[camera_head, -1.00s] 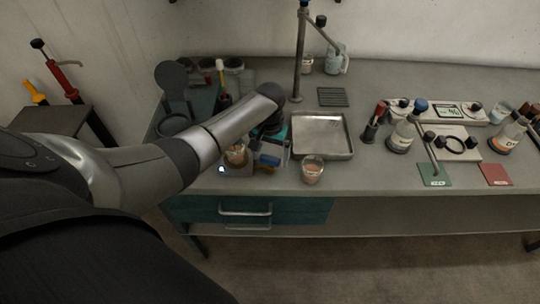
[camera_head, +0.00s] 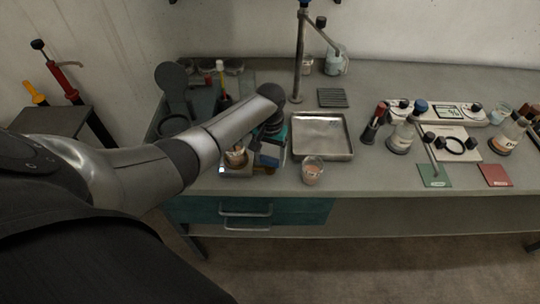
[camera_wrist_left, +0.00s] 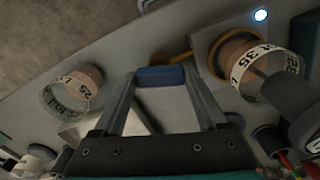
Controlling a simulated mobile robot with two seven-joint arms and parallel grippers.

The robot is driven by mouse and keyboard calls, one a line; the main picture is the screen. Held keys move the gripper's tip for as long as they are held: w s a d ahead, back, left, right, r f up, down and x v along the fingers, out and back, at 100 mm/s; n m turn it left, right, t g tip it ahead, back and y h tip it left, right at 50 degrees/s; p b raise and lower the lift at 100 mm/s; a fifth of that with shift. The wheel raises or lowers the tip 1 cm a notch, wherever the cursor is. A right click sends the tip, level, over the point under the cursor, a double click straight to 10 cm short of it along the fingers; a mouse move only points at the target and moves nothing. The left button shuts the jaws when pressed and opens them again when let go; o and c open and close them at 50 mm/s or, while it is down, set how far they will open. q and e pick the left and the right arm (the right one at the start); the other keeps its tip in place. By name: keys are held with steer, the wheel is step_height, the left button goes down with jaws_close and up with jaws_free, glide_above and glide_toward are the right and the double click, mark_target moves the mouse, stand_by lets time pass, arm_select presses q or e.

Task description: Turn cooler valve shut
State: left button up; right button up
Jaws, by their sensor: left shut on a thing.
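The cooler valve shows in the left wrist view as a blue handle (camera_wrist_left: 160,76) with a brass-coloured part (camera_wrist_left: 172,61) just behind it. My left gripper (camera_wrist_left: 160,88) is shut on the blue handle, with one finger on each side. In the head view my left gripper (camera_head: 270,152) points down over the bench's front left part, and my forearm hides much of it. I cannot make out the valve clearly there. My right gripper is in neither view.
A glass beaker (camera_head: 236,157) stands close left of the gripper, and another beaker (camera_head: 312,171) stands to its right, near the front edge. A metal tray (camera_head: 322,137) lies behind that. A stand with an upright rod (camera_head: 298,60) rises at the back.

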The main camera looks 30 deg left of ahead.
arm_select(q)
steer(key=m+p, duration=0.1)
steer(key=m, duration=0.1)
steer(key=shift+r+m+p, duration=0.15)
steer(key=shift+m+p, duration=0.2)
steer(key=shift+m, duration=0.05)
steer(key=m+p, duration=0.1)
steer(key=m, duration=0.2)
steer(key=shift+m, duration=0.3)
steer(key=m, duration=0.3)
steer(key=shift+m+p, duration=0.3)
steer(key=m, duration=0.4)
steer(key=shift+m, duration=0.3)
steer(key=o, duration=1.3)
